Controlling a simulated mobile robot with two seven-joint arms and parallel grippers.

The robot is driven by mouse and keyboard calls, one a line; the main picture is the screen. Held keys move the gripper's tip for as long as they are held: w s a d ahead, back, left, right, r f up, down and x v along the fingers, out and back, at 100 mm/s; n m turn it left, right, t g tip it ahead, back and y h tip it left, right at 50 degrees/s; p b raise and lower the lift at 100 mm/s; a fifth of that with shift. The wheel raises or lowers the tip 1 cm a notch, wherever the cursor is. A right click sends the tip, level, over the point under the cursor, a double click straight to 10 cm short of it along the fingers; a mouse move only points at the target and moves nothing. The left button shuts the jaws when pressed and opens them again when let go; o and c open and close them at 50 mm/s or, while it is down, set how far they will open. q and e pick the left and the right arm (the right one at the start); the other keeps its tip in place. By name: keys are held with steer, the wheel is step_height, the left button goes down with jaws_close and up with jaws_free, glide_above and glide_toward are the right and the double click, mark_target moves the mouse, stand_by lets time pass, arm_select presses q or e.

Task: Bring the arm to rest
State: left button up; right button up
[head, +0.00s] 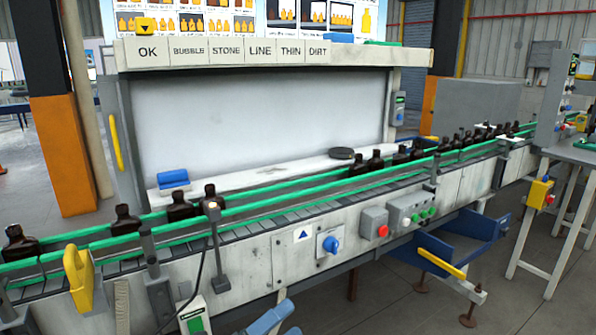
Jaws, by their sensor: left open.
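My left gripper (278,318) shows only in part at the bottom edge of the head view, as blue-grey pieces cut off by the frame. It is open, with nothing seen between its fingers. It is in front of and below the conveyor, apart from the bottles. My right gripper is not in view. Dark amber bottles stand upright on the conveyor (250,232) between green rails. A few are at the left, such as this bottle (124,220), and several more run toward the right, such as this bottle (376,161).
A white inspection booth (255,110) stands behind the conveyor, with a blue block (173,180) on its ledge. A yellow handle (78,280) and a control box with a red button (376,223) are on the near side. A blue tray (455,243) juts out at right. Floor is open at lower right.

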arm_select(q)
steer(key=s+a+f+n+y, duration=0.4)
steer(key=f+n, duration=0.3)
steer(key=n, duration=0.2)
steer(key=s+a+f+n+g+y, duration=0.1)
steer(key=s+a+f+n+y, duration=0.3)
steer(key=f+n, duration=0.4)
steer(key=s+a+f+n+g+y, duration=0.1)
steer(key=s+a+f+n+y, duration=0.3)
steer(key=s+f+n, duration=0.3)
steer(key=f+n+y, duration=0.1)
steer(key=n, duration=0.3)
steer(key=shift+f+n+y, duration=0.25)
steer(key=shift+n+y, duration=0.05)
steer(key=shift+y, duration=0.1)
